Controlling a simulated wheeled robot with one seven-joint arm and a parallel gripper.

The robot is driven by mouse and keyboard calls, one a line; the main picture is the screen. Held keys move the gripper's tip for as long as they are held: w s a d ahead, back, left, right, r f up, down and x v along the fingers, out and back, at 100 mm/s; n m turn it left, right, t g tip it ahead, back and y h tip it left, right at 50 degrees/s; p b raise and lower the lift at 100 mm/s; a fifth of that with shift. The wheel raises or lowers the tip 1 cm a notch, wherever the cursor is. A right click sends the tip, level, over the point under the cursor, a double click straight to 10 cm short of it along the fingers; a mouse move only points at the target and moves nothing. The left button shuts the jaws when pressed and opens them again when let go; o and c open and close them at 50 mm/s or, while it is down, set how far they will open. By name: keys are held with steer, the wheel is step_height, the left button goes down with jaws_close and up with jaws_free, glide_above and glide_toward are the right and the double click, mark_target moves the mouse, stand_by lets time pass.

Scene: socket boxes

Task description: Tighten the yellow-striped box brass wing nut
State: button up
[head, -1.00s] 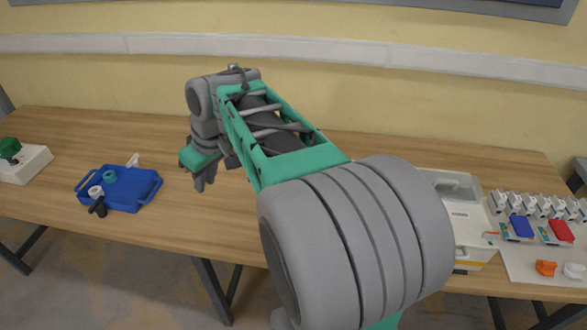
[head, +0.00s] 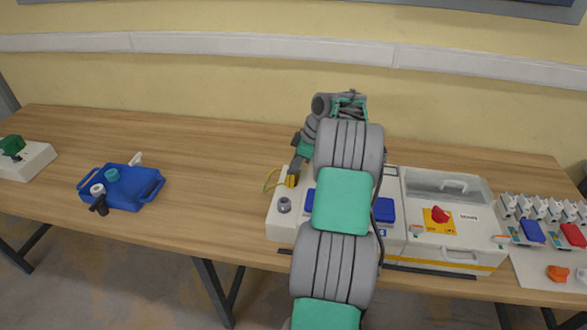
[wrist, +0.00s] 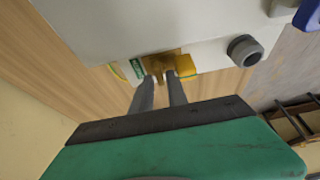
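The white box with a yellow stripe (head: 450,264) along its lower front edge stands right of centre in the head view, partly behind my arm. My gripper (head: 292,166) is at the left end of the white housing, by a small yellow part and a thin yellow-green wire loop. In the wrist view my gripper (wrist: 160,78) points at the housing with its two fingers apart. A brass-coloured part (wrist: 161,66), seemingly the wing nut, shows at and between the fingertips. Its wings are too small to make out, and I cannot tell whether the fingers touch it.
A yellow block (wrist: 185,65) sits right beside the fingertips, and a grey round gland (wrist: 245,50) sticks out farther right. A blue tray (head: 122,188) lies at the left. A white board with plugs (head: 545,235) lies at the right. The table between tray and housing is clear.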

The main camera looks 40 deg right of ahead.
steer(key=shift+w+f, duration=0.1)
steer(key=shift+f, duration=0.1)
steer(key=shift+c, duration=0.5)
jaws_close()
